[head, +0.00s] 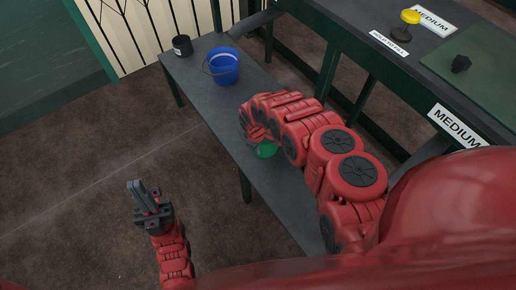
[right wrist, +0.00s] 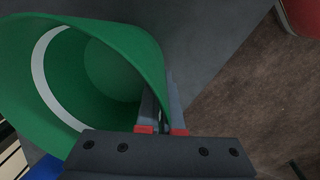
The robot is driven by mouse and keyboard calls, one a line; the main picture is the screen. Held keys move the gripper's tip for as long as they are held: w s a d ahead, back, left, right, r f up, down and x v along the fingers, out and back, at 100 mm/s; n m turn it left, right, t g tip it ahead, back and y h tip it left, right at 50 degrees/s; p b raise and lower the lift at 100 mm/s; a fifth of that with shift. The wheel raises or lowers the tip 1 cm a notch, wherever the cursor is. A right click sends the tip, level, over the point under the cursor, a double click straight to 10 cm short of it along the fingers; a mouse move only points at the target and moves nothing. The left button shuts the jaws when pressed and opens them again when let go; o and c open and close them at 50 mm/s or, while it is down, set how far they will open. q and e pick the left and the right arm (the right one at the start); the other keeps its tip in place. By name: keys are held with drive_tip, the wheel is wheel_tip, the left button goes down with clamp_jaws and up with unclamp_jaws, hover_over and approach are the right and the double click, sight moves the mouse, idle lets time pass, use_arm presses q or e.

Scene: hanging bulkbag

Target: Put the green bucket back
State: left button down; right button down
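The green bucket (head: 266,150) is at the narrow grey bench, mostly hidden behind my right arm in the head view. In the right wrist view the bucket (right wrist: 105,65) is large and tilted in the picture, its open mouth showing, with a white band inside. My right gripper (right wrist: 163,100) is at its rim, one finger inside and one outside, close together on the wall. Whether the bucket touches the bench is hidden. My left gripper (head: 145,197) is over the floor left of the bench, empty, with its finger gap unclear.
A blue bucket (head: 223,66) and a small black cup (head: 182,45) stand at the far end of the grey bench (head: 205,95). A dark frame with "MEDIUM" signs (head: 458,125) and a yellow knob (head: 410,17) is at the right. The floor left of the bench is clear.

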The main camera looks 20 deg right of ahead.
drive_tip(key=shift+f, duration=0.2)
drive_tip(key=c, duration=1.1)
unclamp_jaws()
drive_tip(key=shift+r, duration=0.1)
